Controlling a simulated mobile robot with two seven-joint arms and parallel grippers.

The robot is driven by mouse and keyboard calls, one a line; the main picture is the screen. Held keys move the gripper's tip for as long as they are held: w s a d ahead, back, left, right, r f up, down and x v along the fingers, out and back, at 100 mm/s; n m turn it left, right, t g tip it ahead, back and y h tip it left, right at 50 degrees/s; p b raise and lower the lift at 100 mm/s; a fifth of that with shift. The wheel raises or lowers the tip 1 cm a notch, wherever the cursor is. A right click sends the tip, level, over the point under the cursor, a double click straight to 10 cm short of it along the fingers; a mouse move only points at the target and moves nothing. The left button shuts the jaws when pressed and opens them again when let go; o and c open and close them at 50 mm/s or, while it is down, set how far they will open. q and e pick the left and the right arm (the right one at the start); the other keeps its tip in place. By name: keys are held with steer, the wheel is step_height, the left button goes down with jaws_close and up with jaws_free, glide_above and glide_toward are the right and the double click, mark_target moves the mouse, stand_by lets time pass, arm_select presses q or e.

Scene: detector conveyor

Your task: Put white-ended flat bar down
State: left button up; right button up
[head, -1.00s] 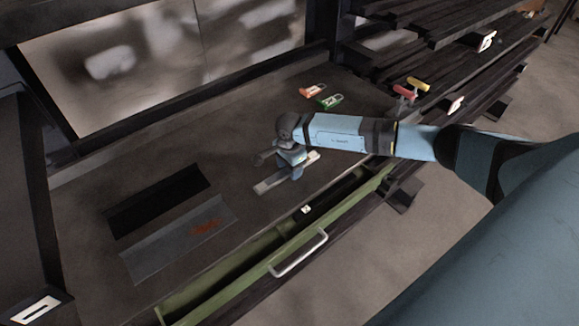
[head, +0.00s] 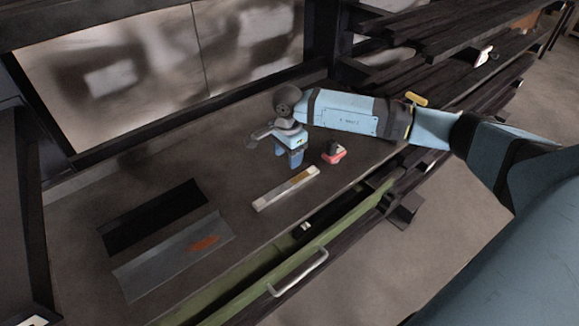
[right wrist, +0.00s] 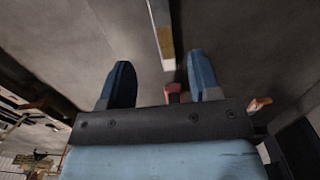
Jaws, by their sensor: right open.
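The white-ended flat bar (head: 286,188) lies flat on the dark worktop, with a tan section toward its right end. It also shows in the right wrist view (right wrist: 159,24), beyond the gripper. My right gripper (head: 284,164) is open and empty, raised above the worktop and apart from the bar. In the right wrist view my right gripper (right wrist: 161,76) has its two blue fingers spread, with the bar's near end showing between and past them. My left gripper is not in view.
A red and dark object (head: 334,153) sits right of the bar. A dark slot (head: 155,215) and a grey plate with an orange-red mark (head: 172,256) are at left. An open green drawer (head: 262,285) with a silver handle (head: 298,273) is in front. Shelves stand at right.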

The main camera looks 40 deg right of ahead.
steer(key=s+a+f+m+g+y, duration=0.1)
steer(key=s+a+f+y, duration=0.2)
steer(key=a, duration=0.5)
steer(key=s+a+f+m+y, duration=0.1)
steer(key=s+a+y, duration=0.25)
steer(key=a, duration=0.35)
steer(key=s+a+r+m+t+y, duration=0.2)
steer(key=s+a+m+t+y, duration=0.15)
steer(key=a+m+y, duration=0.35)
steer(key=s+a+r+m+t+y, duration=0.2)
steer(key=a+m+t+y, duration=0.3)
steer(key=m, duration=0.4)
steer(key=s+d+f+m+t+h, duration=0.1)
steer(key=s+d+f+m+h, duration=0.2)
steer(key=m, duration=0.8)
steer(key=s+d+f+m+t+h, duration=0.1)
steer(key=s+d+f+m+h, duration=0.2)
steer(key=s+f+m+h, duration=0.4)
steer(key=s+d+f+m+t+h, duration=0.1)
steer(key=s+d+f+m+h, duration=0.3)
steer(key=m, duration=1.1)
step_height(320, 180, down, 3)
steer(key=shift+s+f+m+h, duration=0.2)
steer(key=shift+s+m+h, duration=0.25)
steer(key=shift+h, duration=0.2)
step_height(320, 180, up, 6)
steer(key=p, duration=0.6)
steer(key=shift+d+r, duration=0.2)
steer(key=shift+t, duration=0.25)
